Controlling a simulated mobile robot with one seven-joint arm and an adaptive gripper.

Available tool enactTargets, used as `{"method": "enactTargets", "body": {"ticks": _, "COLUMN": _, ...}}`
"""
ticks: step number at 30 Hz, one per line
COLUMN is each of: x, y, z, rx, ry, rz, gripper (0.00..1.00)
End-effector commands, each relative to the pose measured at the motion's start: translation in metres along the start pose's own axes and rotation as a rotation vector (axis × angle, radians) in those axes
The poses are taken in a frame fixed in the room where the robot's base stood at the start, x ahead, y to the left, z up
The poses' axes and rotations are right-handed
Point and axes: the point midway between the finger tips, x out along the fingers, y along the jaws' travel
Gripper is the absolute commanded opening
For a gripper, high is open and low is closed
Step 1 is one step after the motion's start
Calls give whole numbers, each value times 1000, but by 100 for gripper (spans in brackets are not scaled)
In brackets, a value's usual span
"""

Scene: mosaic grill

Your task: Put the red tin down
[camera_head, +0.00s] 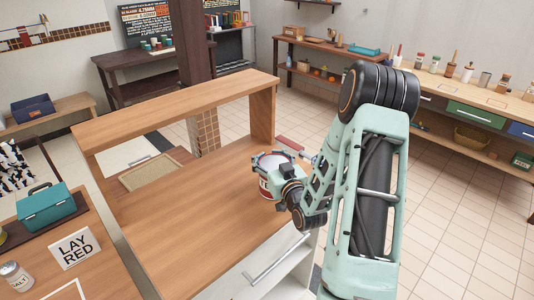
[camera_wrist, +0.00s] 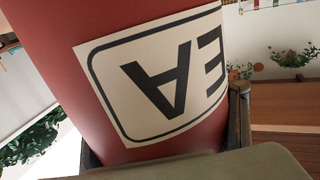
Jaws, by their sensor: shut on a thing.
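The red tin (camera_head: 265,187) is in my gripper (camera_head: 274,167), over the right part of the wooden counter in the head view. Its red side (camera_wrist: 50,40) fills much of the wrist view, with a cream label whose dark letters appear upside down. In the wrist view, my gripper (camera_wrist: 165,142) has a finger on each side of the tin and is shut on it. My arm and gripper hide part of the tin in the head view. I cannot tell whether its base touches the counter.
The wooden counter (camera_head: 195,225) is bare left of the tin, with a raised wooden shelf (camera_head: 180,105) along its back. A "LAY RED" sign (camera_head: 74,248), a teal toolbox (camera_head: 45,206) and a salt jar (camera_head: 15,275) stand on the left table. Tiled floor lies right.

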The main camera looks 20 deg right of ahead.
Motion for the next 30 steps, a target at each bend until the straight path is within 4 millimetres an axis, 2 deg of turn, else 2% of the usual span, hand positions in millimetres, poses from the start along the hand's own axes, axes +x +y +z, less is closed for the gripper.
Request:
{"method": "enactTargets", "body": {"ticks": 2, "x": 0, "y": 0, "z": 2, "rx": -1, "ry": 3, "rz": 0, "gripper": 15}}
{"method": "enactTargets", "body": {"ticks": 3, "x": 0, "y": 0, "z": 2, "rx": 0, "ry": 0, "rz": 0, "gripper": 57}}
{"method": "enactTargets", "body": {"ticks": 10, "x": 0, "y": 0, "z": 2, "rx": 0, "ry": -1, "rz": 0, "gripper": 83}}
{"method": "enactTargets", "body": {"ticks": 11, "x": 0, "y": 0, "z": 2, "rx": 0, "ry": 0, "rz": 0, "gripper": 85}}
{"method": "enactTargets", "body": {"ticks": 23, "x": 0, "y": 0, "z": -3, "rx": 0, "ry": 0, "rz": 0, "gripper": 85}}
{"method": "enactTargets", "body": {"ticks": 30, "x": -45, "y": 1, "z": 2, "rx": -1, "ry": -2, "rz": 2, "gripper": 85}}
